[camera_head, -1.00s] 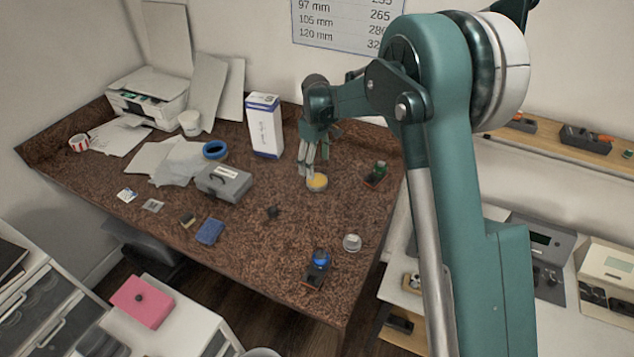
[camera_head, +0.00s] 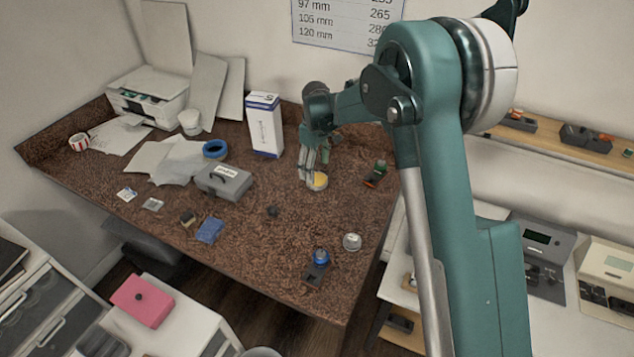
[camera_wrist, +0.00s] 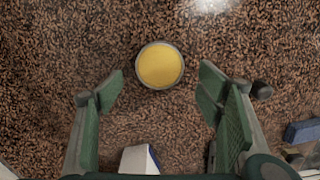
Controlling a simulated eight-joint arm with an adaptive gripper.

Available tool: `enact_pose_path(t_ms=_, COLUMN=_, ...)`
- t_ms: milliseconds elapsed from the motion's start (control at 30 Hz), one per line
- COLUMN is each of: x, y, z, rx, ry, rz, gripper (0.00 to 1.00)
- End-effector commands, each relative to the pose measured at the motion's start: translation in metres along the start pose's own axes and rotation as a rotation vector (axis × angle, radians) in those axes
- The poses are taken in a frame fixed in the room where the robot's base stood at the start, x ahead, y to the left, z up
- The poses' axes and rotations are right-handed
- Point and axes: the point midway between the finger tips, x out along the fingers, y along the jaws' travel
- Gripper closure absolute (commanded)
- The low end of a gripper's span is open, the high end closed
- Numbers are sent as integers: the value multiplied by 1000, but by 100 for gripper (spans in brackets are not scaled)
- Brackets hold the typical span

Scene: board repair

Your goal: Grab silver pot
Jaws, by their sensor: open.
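A small round pot (camera_head: 319,181) with a grey metal rim and a yellow top stands upright on the brown speckled workbench. It also shows in the wrist view (camera_wrist: 160,65), at upper centre. My gripper (camera_head: 312,178) is over the bench at the pot; in the wrist view my gripper (camera_wrist: 161,80) has its two green fingers spread wide, with the pot between and slightly ahead of the tips. I see no finger touching it, but height is hard to judge. Another small silver round container (camera_head: 352,242) stands nearer the bench's front right edge.
A tall white box (camera_head: 265,126) stands behind and left of my gripper. A grey toolbox (camera_head: 224,183) and a blue tape roll (camera_head: 215,149) are further left. A red and green device (camera_head: 376,174) lies to the right. The bench around the pot is mostly clear.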

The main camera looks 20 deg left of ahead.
Motion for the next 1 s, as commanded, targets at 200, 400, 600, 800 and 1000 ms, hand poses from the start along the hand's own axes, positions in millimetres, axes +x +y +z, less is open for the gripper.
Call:
enact_pose_path(t_ms=200, x=8, y=0, z=1, rx=0, ry=0, rz=0, gripper=34)
enact_pose_path(t_ms=400, x=29, y=1, z=3, rx=0, ry=0, rz=0, gripper=34)
enact_pose_path(t_ms=600, x=48, y=1, z=4, rx=0, ry=0, rz=0, gripper=34)
enact_pose_path(t_ms=800, x=52, y=1, z=4, rx=0, ry=0, rz=0, gripper=34)
enact_pose_path(t_ms=1000, x=52, y=1, z=4, rx=0, ry=0, rz=0, gripper=34)
